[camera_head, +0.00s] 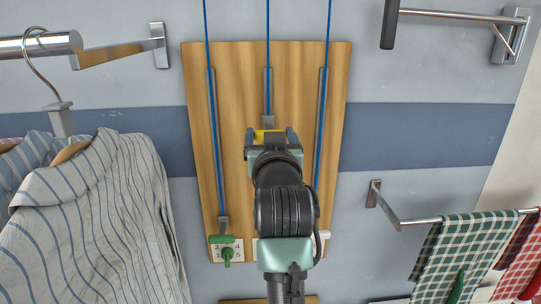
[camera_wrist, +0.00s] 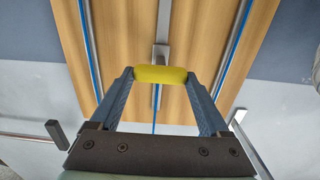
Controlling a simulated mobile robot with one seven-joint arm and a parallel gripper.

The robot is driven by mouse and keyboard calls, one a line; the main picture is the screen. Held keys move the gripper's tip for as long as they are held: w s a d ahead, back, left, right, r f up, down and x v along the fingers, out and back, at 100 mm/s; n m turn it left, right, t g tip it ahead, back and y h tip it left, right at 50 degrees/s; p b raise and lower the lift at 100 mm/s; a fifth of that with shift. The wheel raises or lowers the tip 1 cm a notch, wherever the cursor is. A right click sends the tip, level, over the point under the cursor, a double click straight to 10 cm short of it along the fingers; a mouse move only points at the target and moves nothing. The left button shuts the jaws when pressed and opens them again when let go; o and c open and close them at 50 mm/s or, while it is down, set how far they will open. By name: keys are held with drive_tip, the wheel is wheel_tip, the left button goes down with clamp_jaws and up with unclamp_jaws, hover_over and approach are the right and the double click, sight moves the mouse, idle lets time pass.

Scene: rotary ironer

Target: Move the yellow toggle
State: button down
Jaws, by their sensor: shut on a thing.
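The yellow toggle (camera_head: 268,134) sits on the middle blue cord of a wooden board (camera_head: 240,85), just below a small grey metal block. It also shows in the wrist view (camera_wrist: 161,74) as a rounded yellow bar lying crosswise. My gripper (camera_head: 268,138) is over it, with one finger at each end of the bar. In the wrist view my gripper (camera_wrist: 161,78) is shut on the toggle, its two blue-grey fingers touching the bar's ends. In the head view my wrist hides the toggle's lower part.
A green toggle (camera_head: 226,252) hangs at the board's lower left. A white piece (camera_head: 322,235) shows partly at lower right behind my arm. Striped shirts (camera_head: 95,210) hang at left. A towel rail (camera_head: 410,221) with checked towels (camera_head: 465,250) juts out at right.

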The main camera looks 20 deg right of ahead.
wheel_tip(320, 180, up, 9)
drive_tip(key=p, duration=0.3)
drive_tip(key=shift+f, duration=0.15)
drive_tip(key=shift+c, duration=0.2)
unclamp_jaws()
drive_tip(key=shift+o, duration=0.2)
drive_tip(key=shift+f, duration=0.1)
drive_tip(key=shift+f, duration=0.1)
drive_tip(key=shift+s, duration=0.15)
drive_tip(key=s+a+b, duration=0.2)
drive_tip(key=s+b, duration=0.3)
drive_tip(key=s, duration=0.7)
drive_tip(key=shift+s+a, duration=0.3)
